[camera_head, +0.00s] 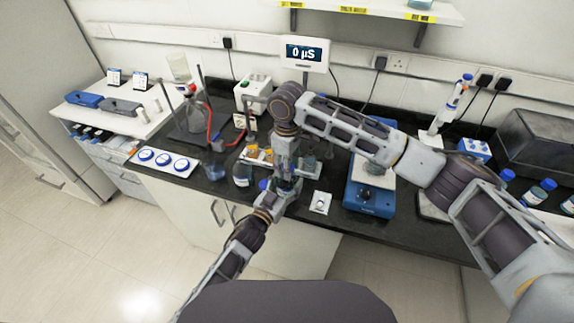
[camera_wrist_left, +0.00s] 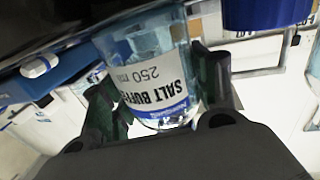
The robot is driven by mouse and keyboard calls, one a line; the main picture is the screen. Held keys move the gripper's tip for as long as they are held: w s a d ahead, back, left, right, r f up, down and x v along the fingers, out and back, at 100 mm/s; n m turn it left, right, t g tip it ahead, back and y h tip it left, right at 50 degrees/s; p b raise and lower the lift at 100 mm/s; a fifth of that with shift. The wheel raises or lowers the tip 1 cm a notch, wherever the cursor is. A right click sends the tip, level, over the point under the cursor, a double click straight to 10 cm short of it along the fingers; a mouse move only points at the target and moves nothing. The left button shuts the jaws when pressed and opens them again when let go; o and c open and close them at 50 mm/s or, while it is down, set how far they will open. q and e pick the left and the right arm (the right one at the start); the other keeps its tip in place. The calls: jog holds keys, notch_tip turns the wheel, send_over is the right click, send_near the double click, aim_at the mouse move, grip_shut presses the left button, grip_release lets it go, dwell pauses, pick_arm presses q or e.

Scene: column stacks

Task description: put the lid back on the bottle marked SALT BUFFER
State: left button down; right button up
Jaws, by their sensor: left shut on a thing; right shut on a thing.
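The bottle marked SALT BUFFER (camera_wrist_left: 157,72) is between the fingers of my left gripper (camera_wrist_left: 165,100) in the left wrist view, its label upside down in that picture. In the head view my left gripper (camera_head: 283,190) is low over the front of the black bench, with the bottle largely hidden. My right gripper (camera_head: 287,174) points down just above it, shut; what it holds is hidden. A blue lid-like piece (camera_wrist_left: 268,12) shows at the top right of the left wrist view, cut by the edge; I cannot tell what bears it. A small blue piece (camera_head: 264,184) shows beside the left gripper.
A clear bottle (camera_head: 242,174) and a flask (camera_head: 214,170) stand left of the grippers. A rack with orange items (camera_head: 258,153) is behind. A white plate with blue rings (camera_head: 164,162) lies left.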

jog(key=m, duration=0.5)
jog(key=shift+a, duration=0.1)
jog(key=m, duration=1)
jog(key=shift+m, duration=0.4)
jog(key=m, duration=0.4)
jog(key=shift+m, duration=0.3)
jog(key=m, duration=1.1)
jog(key=shift+w, duration=0.1)
jog(key=m, duration=0.4)
